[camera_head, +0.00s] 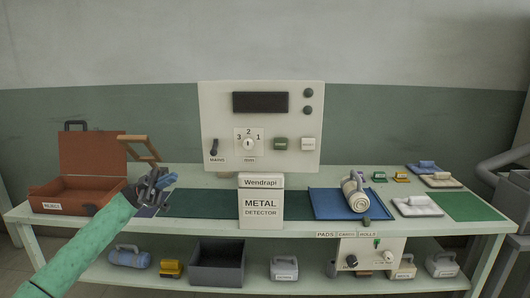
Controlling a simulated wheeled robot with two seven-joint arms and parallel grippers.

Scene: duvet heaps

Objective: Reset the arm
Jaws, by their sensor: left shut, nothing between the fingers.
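My left arm (85,245) is green and comes in from the lower left. My left gripper (163,181) is dark with blue parts at its tip. It is over the left part of the table (205,178), just right of an open orange-brown case (75,192). The gripper is shut and I see nothing held in it. It hides a bit of the table and a dark item below it. My right gripper is not in view.
A metal detector panel (222,125) stands mid-table. A blue mat (330,205) bears a beige roll (354,192). The lower shelf holds a dark bin (217,265) and several items. A grey container (515,195) stands far right.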

